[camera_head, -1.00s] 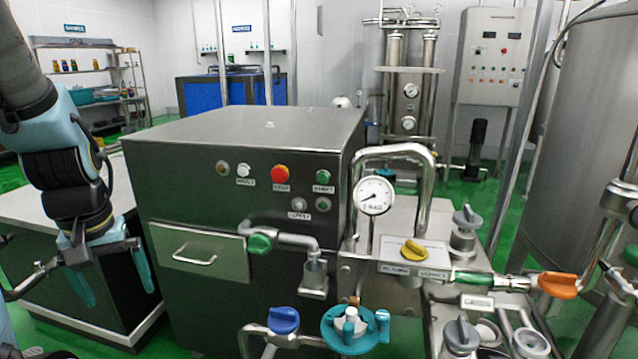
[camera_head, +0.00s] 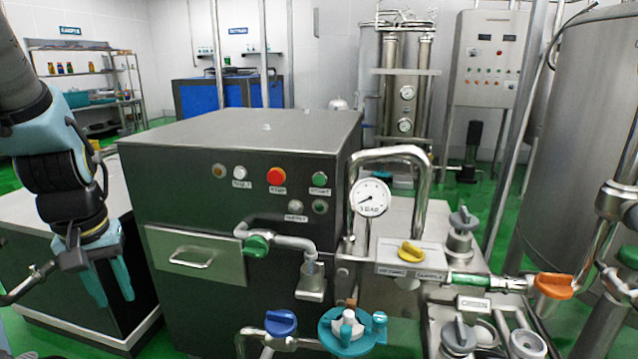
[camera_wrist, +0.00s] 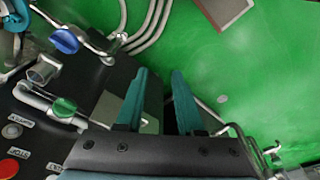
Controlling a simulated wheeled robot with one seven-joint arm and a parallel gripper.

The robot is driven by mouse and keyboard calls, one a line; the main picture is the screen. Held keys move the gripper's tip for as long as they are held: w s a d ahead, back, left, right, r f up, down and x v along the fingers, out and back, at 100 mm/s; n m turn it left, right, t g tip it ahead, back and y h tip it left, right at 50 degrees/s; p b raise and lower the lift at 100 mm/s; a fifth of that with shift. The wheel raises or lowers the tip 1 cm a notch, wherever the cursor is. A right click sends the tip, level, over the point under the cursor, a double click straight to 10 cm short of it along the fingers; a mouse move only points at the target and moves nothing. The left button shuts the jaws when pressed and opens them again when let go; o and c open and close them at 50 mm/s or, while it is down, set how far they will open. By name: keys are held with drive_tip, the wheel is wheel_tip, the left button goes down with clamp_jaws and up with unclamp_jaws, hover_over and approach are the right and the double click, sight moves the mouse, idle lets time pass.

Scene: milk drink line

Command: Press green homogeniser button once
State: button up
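The homogeniser is a dark steel cabinet (camera_head: 165,215) with buttons on its front panel. A green button (camera_head: 320,179) sits at the upper right of that panel, above a small label. A red button (camera_head: 276,176) is to its left, and a darker round green one (camera_head: 320,206) is below it. My gripper (camera_head: 112,300) hangs to the left of the cabinet, fingers pointing down, well apart from the button. It is empty with a gap between its teal fingers, which also shows in the wrist view (camera_wrist: 158,75). In the wrist view the red button (camera_wrist: 8,168) is at the lower left; the green button is out of view.
A green-handled valve (camera_head: 257,245) and its bent pipe stick out below the buttons. A drawer (camera_head: 195,253) is on the cabinet front. A low bench (camera_head: 60,215) stands behind my arm.

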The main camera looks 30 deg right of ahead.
clamp_jaws()
idle(0.9)
